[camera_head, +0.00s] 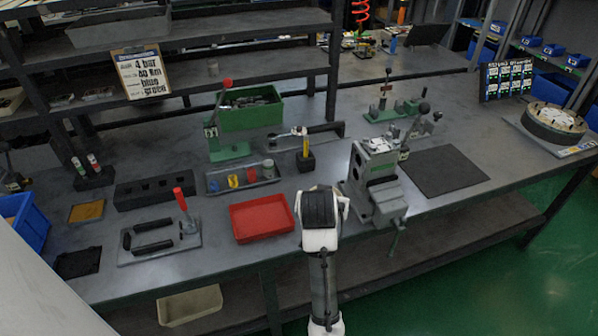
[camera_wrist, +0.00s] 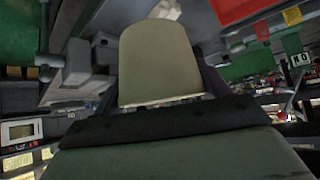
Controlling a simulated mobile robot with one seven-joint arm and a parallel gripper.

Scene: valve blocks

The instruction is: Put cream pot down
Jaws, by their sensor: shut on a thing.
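The cream pot (camera_wrist: 160,62) fills the middle of the wrist view, its plain side toward the camera. My gripper (camera_wrist: 162,92) is shut on it, with dark finger parts beside the pot. In the head view the dark and white end of my arm is over the bench front, between the red tray (camera_head: 262,219) and the grey vise (camera_head: 376,182). The pot and fingertips are hidden there behind my own wrist. I cannot tell how far the pot is from the bench top.
A dark tray (camera_head: 213,188) with several small coloured pots lies behind the red tray. A black block with slots (camera_head: 155,193) and a toggle clamp plate (camera_head: 160,246) are at left. A dark mat (camera_head: 443,171) lies right of the vise. Bare bench top (camera_head: 225,207) shows around the red tray.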

